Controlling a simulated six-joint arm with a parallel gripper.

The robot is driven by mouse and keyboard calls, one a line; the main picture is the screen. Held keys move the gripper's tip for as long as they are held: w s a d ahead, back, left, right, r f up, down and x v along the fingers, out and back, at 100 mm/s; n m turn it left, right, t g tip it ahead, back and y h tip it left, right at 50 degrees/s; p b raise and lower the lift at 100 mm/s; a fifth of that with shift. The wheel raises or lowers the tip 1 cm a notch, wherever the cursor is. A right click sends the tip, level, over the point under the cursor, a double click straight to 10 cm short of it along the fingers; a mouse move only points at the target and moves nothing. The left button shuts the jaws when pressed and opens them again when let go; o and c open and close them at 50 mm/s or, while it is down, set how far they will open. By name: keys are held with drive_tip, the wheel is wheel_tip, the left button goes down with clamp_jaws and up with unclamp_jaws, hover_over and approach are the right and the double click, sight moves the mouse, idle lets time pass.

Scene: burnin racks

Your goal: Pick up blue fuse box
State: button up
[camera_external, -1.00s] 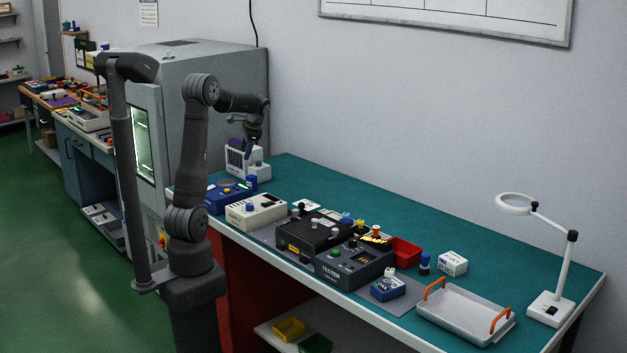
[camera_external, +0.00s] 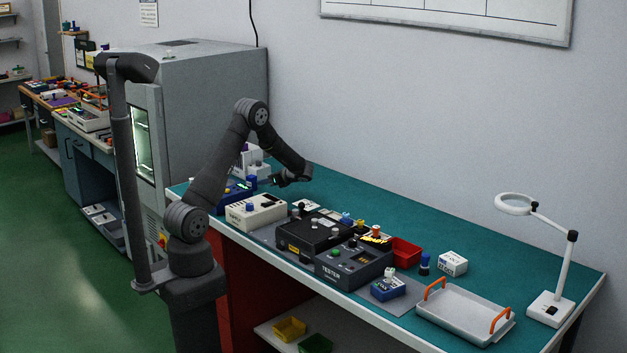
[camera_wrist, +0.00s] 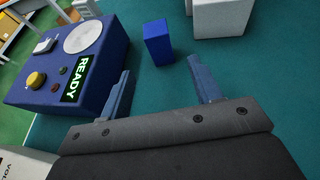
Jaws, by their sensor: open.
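A small plain blue block, taken as the blue fuse box (camera_external: 251,182), stands upright on the teal bench beside the blue device. In the wrist view the blue block (camera_wrist: 158,42) is ahead of my fingers, roughly centred between them and apart from both. No label on it can be read. My gripper (camera_external: 277,181) is low over the bench, just right of the block in the external view. In the wrist view my gripper (camera_wrist: 163,82) is open and empty, with teal bench showing between its two fingers.
A blue device with a READY display (camera_wrist: 70,55) is close to the left finger. A white unit (camera_wrist: 222,15) stands behind the block. A cream instrument (camera_external: 256,211) and dark testers (camera_external: 353,265) are nearer the front. A blue box with a white top (camera_external: 388,289) is farther right.

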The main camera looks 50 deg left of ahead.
sight(249, 182)
drive_tip(key=x, duration=0.6)
drive_tip(key=shift+a+f, duration=0.15)
drive_tip(key=shift+a, duration=0.15)
drive_tip(key=shift+x, duration=2.7)
drive_tip(key=c, duration=1.1)
